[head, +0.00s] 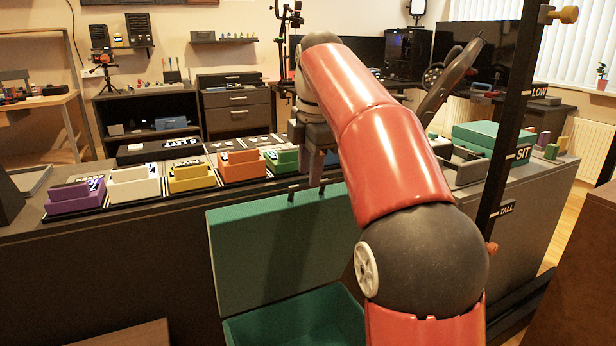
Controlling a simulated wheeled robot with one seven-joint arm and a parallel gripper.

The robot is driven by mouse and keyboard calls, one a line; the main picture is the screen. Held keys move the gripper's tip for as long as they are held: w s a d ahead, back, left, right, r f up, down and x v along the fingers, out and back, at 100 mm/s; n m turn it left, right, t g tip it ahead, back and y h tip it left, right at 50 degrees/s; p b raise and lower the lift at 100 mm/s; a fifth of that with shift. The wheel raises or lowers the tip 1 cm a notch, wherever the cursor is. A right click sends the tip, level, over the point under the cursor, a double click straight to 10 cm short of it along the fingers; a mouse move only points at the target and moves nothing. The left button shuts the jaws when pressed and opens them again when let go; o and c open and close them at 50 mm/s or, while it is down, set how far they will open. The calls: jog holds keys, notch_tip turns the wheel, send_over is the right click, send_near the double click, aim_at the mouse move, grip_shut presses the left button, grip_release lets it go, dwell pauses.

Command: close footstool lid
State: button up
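The footstool is a green open box (300,322) low in the middle of the head view. Its green lid (265,250) stands raised, close to upright, at the back of the box against the dark counter. My red arm reaches over the right part of the lid and hides it there. My gripper (315,170) points down just behind the lid's top edge, near two small dark tabs on that edge. I cannot tell whether it touches the lid. The finger gap is not clear from this angle, and nothing held is visible.
The dark counter (130,250) behind the lid carries a row of coloured card boxes, including a purple one (75,198) and an orange one (240,168). A dark upright post (508,130) with height labels and a racing wheel (448,80) stand right of my arm.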

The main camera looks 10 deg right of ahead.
jog(key=shift+w+f, duration=0.2)
jog(key=shift+f, duration=0.75)
jog(key=shift+c, duration=0.4)
grip_shut()
